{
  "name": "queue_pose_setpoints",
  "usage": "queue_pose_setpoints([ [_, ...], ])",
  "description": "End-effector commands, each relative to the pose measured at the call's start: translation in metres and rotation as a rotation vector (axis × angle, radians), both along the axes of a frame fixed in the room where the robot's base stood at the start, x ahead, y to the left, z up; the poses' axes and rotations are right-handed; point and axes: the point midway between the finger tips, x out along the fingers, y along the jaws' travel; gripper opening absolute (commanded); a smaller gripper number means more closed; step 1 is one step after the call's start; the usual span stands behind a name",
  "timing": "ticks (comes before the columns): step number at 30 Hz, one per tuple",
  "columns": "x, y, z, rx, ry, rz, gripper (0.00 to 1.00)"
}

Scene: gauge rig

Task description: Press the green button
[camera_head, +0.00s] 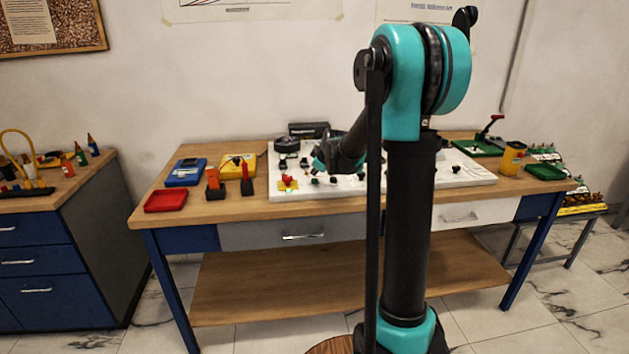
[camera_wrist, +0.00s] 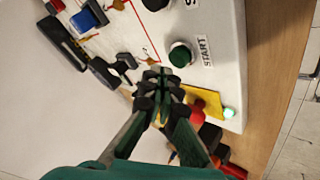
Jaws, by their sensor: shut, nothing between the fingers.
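The green button cannot be told apart there.
A red part on a yellow plate (camera_wrist: 205,100) and a small lit green lamp (camera_wrist: 229,112) are near the fingers. Black knobs (camera_wrist: 103,72) and a blue part (camera_wrist: 90,18) stand on the panel. A red tray (camera_head: 166,200) and a blue box (camera_head: 186,172) lie left on the table.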

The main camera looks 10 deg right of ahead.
Motion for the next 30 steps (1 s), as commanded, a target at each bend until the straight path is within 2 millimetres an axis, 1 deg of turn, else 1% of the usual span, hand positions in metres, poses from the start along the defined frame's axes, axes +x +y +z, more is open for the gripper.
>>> queue_pose_setpoints([
  [16,0.0000,0.0000,-0.0002,0.000,0.000,0.000,0.00],
  [24,-0.0001,0.0000,-0.0074,0.000,0.000,0.000,0.00],
  [30,-0.0001,0.0000,-0.0083,0.000,0.000,0.000,0.00],
])
